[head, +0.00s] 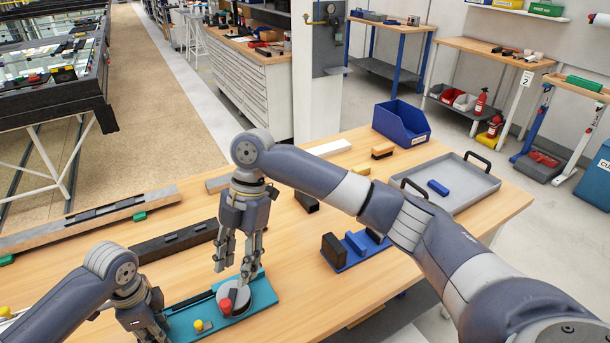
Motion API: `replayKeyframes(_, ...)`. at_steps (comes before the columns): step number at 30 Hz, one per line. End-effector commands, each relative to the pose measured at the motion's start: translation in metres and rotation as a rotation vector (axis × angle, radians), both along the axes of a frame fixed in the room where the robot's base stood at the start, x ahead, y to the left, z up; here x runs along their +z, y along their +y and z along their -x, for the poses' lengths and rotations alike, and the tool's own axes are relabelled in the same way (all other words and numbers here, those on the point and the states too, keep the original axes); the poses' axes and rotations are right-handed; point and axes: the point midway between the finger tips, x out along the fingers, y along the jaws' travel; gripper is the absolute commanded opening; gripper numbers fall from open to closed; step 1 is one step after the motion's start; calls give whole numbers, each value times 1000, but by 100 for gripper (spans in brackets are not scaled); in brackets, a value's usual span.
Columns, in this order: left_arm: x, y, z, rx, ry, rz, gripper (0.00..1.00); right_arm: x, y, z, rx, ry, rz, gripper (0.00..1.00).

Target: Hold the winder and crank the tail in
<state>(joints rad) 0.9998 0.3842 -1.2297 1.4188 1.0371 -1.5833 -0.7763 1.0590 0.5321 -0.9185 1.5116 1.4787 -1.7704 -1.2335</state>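The winder (262,294) is a teal base on the near part of the wooden bench, with a round grey drum (234,306) at its right end. A red knob (226,305) stands on the drum. A dark strip (192,301), apparently the tail, runs left from the drum along the base. My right gripper (232,272) points down just above the drum, its fingers apart with nothing seen between them. My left gripper (156,336) is low at the base's left end; its fingertips are cut off by the frame edge, so its grip is unclear.
A yellow knob (198,325) sits on the base's front. Dark and grey bars (175,243) lie behind it. A blue holder with blocks (355,246), a grey tray (462,186) and a blue bin (402,123) stand to the right. Bare bench lies right of the winder.

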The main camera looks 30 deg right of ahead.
Motion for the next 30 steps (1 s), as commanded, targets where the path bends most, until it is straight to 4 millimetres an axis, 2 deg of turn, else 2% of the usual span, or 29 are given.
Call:
replayKeyframes(5,-1,1,1,-1,3,-3,0,35,-12,-8,-2,-5,-1,40)
replayKeyframes(17,-1,1,1,-1,1,-4,0,30,-62,-70,-363,-57,-51,40)
replayKeyframes(30,-1,1,0,0,2,-3,0,27,-134,-122,-715,-110,-91,40)
